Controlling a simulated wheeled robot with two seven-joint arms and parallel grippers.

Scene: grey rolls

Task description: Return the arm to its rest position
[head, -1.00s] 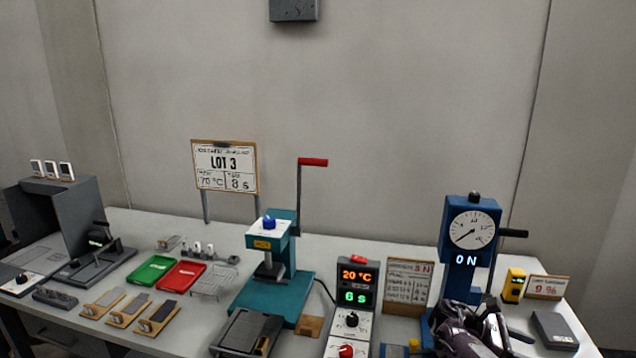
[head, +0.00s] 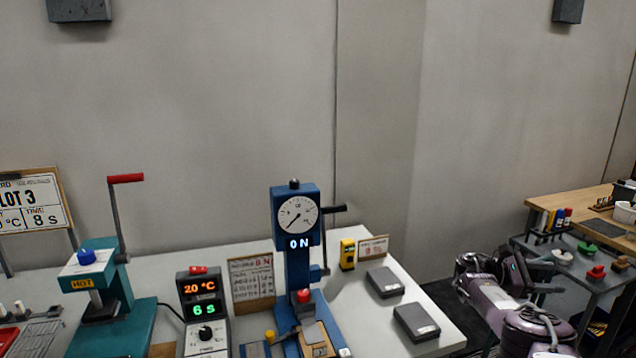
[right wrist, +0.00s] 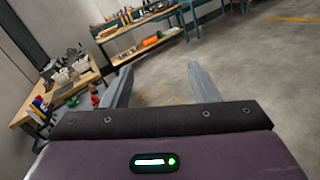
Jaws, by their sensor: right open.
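My right arm shows at the lower right of the head view, off the right edge of the white bench. Its gripper (head: 532,275) is out over the gap between the bench and a second work table. In the right wrist view the two fingers of this gripper (right wrist: 165,85) stand wide apart with only floor between them. Nothing is held. My left arm and gripper are not in the head view.
A wooden table (head: 572,204) and grey cart (head: 540,250) stand right. The floor (right wrist: 265,75) is open.

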